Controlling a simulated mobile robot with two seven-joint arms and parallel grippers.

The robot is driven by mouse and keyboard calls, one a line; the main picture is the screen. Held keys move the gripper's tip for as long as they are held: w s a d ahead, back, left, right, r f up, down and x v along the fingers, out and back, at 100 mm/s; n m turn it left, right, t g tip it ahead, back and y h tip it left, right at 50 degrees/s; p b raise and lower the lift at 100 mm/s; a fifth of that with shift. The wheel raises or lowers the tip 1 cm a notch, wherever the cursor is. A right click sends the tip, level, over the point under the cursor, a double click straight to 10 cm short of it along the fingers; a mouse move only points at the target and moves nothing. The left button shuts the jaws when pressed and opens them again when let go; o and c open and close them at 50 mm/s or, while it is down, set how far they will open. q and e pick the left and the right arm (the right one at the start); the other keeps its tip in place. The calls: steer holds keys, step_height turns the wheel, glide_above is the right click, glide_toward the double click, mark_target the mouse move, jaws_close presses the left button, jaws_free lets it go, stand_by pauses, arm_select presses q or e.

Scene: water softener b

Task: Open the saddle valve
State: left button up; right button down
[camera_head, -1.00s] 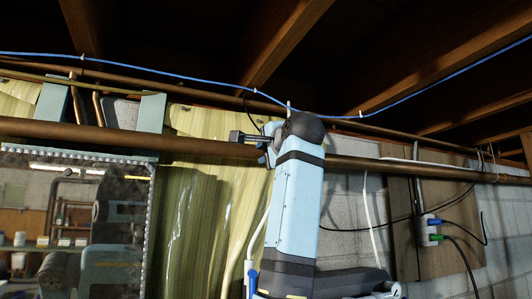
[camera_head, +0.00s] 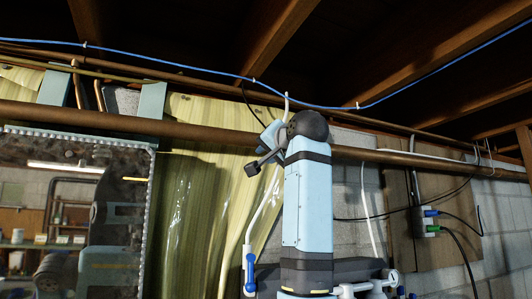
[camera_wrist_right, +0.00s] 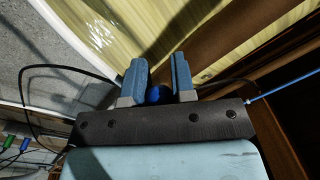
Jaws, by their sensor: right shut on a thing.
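My right gripper (camera_head: 270,134) is up at the large brown pipe (camera_head: 210,136), its blue fingers tilted. In the right wrist view its two blue fingers (camera_wrist_right: 159,78) stand either side of a small round blue knob (camera_wrist_right: 157,95), which appears to be the saddle valve's handle. The gripper is shut on this knob. The valve body is hidden behind the gripper and my forearm in the head view. My left gripper is not in view.
A thin blue cable (camera_head: 205,72) runs above the pipe under wooden beams (camera_head: 275,38). A white tube with a blue-handled fitting (camera_head: 250,272) hangs below. A mirror-like panel (camera_head: 75,215) is at left; outlets with plugs (camera_head: 431,222) are at right.

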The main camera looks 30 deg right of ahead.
arm_select(q)
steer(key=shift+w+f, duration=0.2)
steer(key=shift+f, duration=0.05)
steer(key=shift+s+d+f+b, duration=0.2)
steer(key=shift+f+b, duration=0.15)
steer(key=shift+b, duration=0.2)
arm_select(e)
steer(key=shift+s+d+f+n, duration=0.1)
steer(key=shift+d+f+n, duration=0.35)
steer(key=shift+n, duration=1.2)
steer(key=shift+w+d+f+n, duration=0.1)
steer(key=shift+d+n, duration=0.6)
steer(key=shift+n, duration=1)
steer(key=shift+s+d+f+n, duration=0.1)
steer(key=shift+d+f+n, duration=0.35)
steer(key=shift+n, duration=1.2)
steer(key=shift+d+r, duration=0.2)
steer(key=c, duration=1)
jaws_free()
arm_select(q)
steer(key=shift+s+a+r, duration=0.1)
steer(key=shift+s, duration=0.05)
arm_select(e)
steer(key=shift+o, duration=0.2)
steer(key=shift+f, duration=0.1)
